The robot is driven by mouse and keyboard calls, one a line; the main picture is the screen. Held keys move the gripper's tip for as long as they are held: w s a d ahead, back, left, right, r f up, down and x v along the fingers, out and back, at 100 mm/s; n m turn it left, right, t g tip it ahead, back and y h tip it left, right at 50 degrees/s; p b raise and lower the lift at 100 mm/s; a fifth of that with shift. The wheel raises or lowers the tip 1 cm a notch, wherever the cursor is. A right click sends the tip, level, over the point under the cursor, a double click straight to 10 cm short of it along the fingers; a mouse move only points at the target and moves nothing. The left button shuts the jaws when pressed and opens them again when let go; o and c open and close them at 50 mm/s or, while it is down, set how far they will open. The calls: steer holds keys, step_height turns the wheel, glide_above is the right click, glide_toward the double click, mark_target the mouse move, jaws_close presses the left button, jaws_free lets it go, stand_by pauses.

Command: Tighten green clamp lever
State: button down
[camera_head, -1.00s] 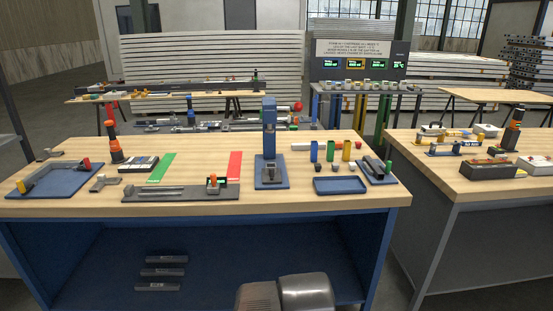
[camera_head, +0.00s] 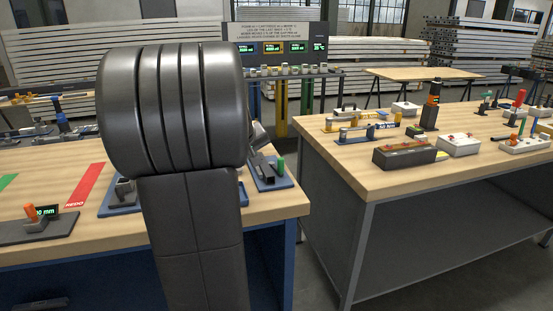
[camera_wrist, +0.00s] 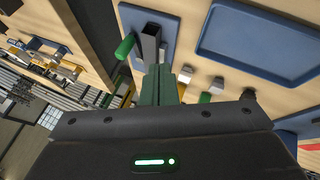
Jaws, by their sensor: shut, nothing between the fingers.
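The green clamp lever (camera_head: 281,166) stands at the right end of the near bench, on a small blue plate (camera_head: 266,186) beside a dark clamp block (camera_head: 263,167). In the wrist view the lever's green handle (camera_wrist: 125,47) shows left of the dark bar of the clamp (camera_wrist: 150,45), on the blue plate (camera_wrist: 160,22). My gripper (camera_wrist: 161,72) is shut and empty, its fingertips close to the clamp bar and to the right of the green handle; I cannot tell whether they touch the bar. In the head view my arm hides the gripper.
A blue tray (camera_wrist: 215,45) lies beside the clamp plate in the wrist view. Small blocks, one yellow and some grey, lie close to my fingers. A red strip (camera_head: 86,185) is on the near bench. A second bench (camera_head: 375,180) with fixtures stands right, across a gap.

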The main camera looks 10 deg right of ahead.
steer(key=x, duration=0.3)
steer(key=w+r+x, duration=0.1)
steer(key=x, duration=0.6)
steer(key=shift+w+d, duration=0.45)
steer(key=shift+w, duration=0.05)
steer(key=shift+w+d+p, duration=0.1)
steer(key=shift+w+d, duration=0.15)
steer(key=shift+d, duration=0.4)
steer(key=shift+w+d+p, duration=0.15)
steer(key=shift+w+d, duration=0.15)
steer(key=shift+d, duration=0.3)
steer(key=shift+w+d+p, duration=0.1)
steer(key=shift+w+d, duration=0.15)
steer(key=shift+d, duration=0.4)
